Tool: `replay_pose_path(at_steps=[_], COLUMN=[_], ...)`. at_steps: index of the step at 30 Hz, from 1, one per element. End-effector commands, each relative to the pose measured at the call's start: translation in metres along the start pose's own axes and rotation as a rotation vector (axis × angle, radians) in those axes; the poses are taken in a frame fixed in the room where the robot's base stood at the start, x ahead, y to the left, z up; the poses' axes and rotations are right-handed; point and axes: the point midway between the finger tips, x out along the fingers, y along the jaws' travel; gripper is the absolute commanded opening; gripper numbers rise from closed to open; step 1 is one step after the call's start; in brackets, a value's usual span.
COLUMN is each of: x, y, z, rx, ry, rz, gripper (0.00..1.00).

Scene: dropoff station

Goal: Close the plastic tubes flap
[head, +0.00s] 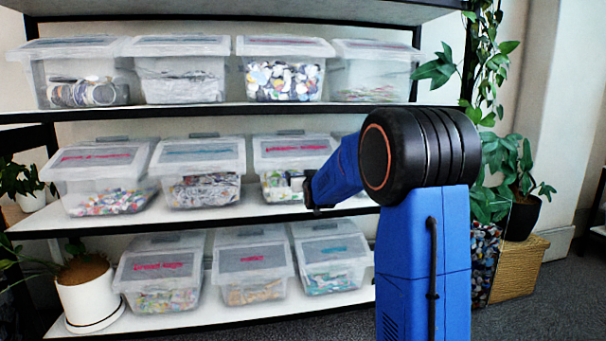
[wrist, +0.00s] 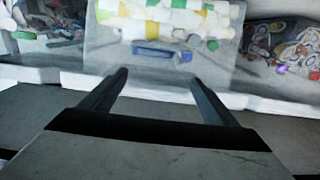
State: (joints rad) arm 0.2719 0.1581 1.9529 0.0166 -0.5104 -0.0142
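A clear bin (head: 280,188) with a whitish lid stands third from the left on the middle shelf, partly hidden by my arm. White, yellow and green tube-like items (wrist: 165,14) lie in the clear bin (wrist: 105,48) in front of my gripper in the wrist view. I cannot tell from these frames whether its flap is open or shut. My gripper (wrist: 158,77) has its two dark fingers apart with nothing between them, pointing at the lower front of this bin. In the head view my gripper (head: 312,190) is small and dark, in front of the middle shelf bin.
Similar lidded bins fill the top shelf (head: 205,112), middle shelf (head: 235,214) and bottom shelf. In the wrist view, bins with mixed contents stand left (wrist: 45,25) and right (wrist: 285,45). Potted plants (head: 88,290) flank the shelves. A woven box (head: 520,268) stands right.

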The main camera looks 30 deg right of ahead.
Motion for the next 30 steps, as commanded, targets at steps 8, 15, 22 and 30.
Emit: replay_pose_path(at_steps=[8,15,22,30], x=[0.000,-0.010,-0.047,-0.095], y=[0.000,0.000,0.000,0.000], z=[0.000,-0.003,-0.003,-0.002], rx=[0.000,0.000,0.000,0.000], ry=[0.002,0.005,0.006,0.005], rz=[0.000,0.000,0.000,0.000], gripper=[0.97,0.97,0.97,0.97])
